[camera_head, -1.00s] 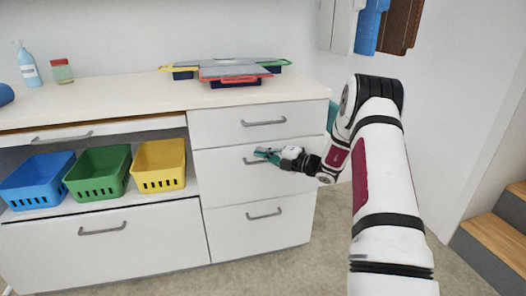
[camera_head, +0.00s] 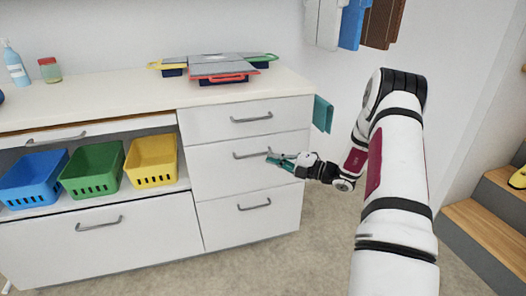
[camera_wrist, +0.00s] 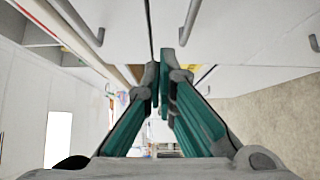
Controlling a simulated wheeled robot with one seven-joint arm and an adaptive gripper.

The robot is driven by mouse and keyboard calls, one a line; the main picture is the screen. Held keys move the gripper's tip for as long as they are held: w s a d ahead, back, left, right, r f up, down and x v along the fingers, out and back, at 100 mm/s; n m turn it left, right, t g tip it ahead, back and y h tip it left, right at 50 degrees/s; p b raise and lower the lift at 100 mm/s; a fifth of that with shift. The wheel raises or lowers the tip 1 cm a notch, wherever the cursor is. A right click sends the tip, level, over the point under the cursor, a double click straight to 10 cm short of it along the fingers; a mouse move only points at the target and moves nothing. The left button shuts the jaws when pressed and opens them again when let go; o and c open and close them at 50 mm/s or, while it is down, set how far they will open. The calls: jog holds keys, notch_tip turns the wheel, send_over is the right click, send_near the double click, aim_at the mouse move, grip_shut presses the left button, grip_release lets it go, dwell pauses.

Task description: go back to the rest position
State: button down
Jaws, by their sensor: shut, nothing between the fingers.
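My gripper (camera_head: 271,159) has teal fingers and is in front of the drawer stack, close to the right end of the middle drawer's handle (camera_head: 252,155). Whether it touches the handle cannot be told. In the wrist view the fingertips of my gripper (camera_wrist: 159,66) are together with nothing between them. The middle drawer (camera_head: 222,174) looks closed, as do the top drawer (camera_head: 205,125) and the bottom drawer (camera_head: 225,222).
Blue (camera_head: 35,183), green (camera_head: 92,172) and yellow (camera_head: 150,162) baskets stand on the open shelf at left. Cases (camera_head: 220,70) lie on the countertop (camera_head: 110,102). Wooden steps (camera_head: 485,225) are at right. The floor (camera_head: 320,245) by the drawers is clear.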

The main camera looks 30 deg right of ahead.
jog(key=s+a+r+n+g+y, duration=0.4)
jog(key=a+r+n+g, duration=0.3)
jog(key=a+r+n, duration=0.6)
jog(key=s+a+r+n+g+h, duration=0.1)
jog(key=s+a+r+n+g, duration=0.25)
jog(key=s+a+n, duration=0.35)
jog(key=s+a+r+n+g+h, duration=0.1)
jog(key=s+a+r+n+g, duration=0.1)
jog(key=s+a+n+g, duration=0.45)
jog(key=s+a+r+n+h, duration=0.1)
jog(key=s+a+n+h, duration=0.2)
jog(key=s+n, duration=0.35)
jog(key=s+a+r+n+h, duration=0.1)
jog(key=s+a+n+h, duration=0.2)
jog(key=s, duration=0.6)
jog(key=s+d+f+n+t+h, duration=0.2)
jog(key=s+d+n+h, duration=0.4)
jog(key=s+n, duration=0.6)
notch_tip(320, 180, up, 26)
jog(key=t+y+p, duration=0.1)
jog(key=t+p, duration=0.2)
jog(key=p, duration=2.2)
jog(key=shift+d+r+t, duration=0.2)
jog(key=shift+d+t, duration=0.1)
jog(key=shift+d, duration=0.15)
